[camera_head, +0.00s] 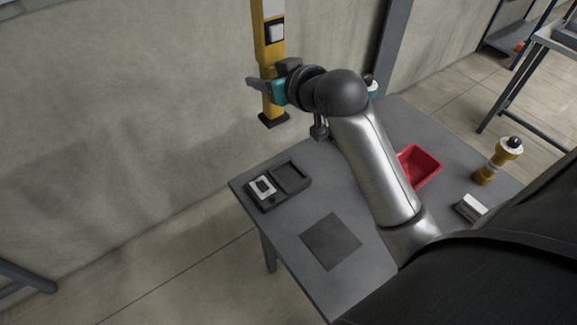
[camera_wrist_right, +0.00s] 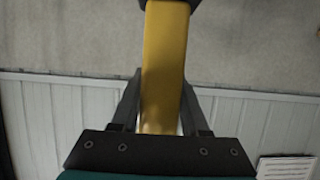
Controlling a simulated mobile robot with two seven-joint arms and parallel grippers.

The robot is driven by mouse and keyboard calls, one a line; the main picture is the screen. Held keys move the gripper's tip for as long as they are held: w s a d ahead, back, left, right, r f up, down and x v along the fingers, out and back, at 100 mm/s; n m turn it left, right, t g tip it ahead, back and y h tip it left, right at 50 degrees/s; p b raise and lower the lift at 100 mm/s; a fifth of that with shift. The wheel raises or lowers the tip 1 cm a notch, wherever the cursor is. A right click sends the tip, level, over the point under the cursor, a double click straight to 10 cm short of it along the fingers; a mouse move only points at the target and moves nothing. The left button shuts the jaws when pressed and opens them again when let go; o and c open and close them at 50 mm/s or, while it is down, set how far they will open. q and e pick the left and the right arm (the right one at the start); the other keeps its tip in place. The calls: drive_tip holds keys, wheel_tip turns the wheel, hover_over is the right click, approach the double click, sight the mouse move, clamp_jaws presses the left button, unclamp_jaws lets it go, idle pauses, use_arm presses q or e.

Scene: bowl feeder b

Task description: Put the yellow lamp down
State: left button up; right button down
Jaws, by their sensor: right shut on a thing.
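My right gripper (camera_head: 268,84) is shut on the yellow lamp (camera_head: 270,53), a long yellow bar with a black foot and a white panel. It holds the lamp roughly upright, the foot in the air in front of the wall, beyond the table's far-left edge; its top runs out of the picture. In the right wrist view the yellow bar (camera_wrist_right: 165,70) stands between my dark fingers (camera_wrist_right: 160,112), with a black end at the top. My left gripper is not in view.
The grey table (camera_head: 300,225) carries a dark two-part tray (camera_head: 275,201), a dark square mat (camera_head: 331,241), a red bin (camera_head: 428,164), a small white box (camera_head: 470,208) and a yellow bottle-like item (camera_head: 492,165).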

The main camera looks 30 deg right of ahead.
drive_tip(key=d+f+b, duration=0.1)
drive_tip(key=f, duration=0.5)
drive_tip(key=d+f+b, duration=0.1)
drive_tip(key=f+b, duration=0.1)
drive_tip(key=f, duration=0.5)
drive_tip(key=d+f+b, duration=0.1)
drive_tip(key=f, duration=0.6)
drive_tip(key=shift+s+f+b, duration=0.1)
drive_tip(key=shift+s+b, duration=0.2)
drive_tip(key=shift+b, duration=0.05)
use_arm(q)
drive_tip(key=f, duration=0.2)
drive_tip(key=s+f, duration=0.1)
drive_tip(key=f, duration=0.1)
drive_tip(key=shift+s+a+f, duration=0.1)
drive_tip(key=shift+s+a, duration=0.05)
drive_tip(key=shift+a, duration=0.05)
use_arm(e)
drive_tip(key=shift+f, duration=0.35)
drive_tip(key=shift+f, duration=0.2)
drive_tip(key=shift+c, duration=2)
unclamp_jaws()
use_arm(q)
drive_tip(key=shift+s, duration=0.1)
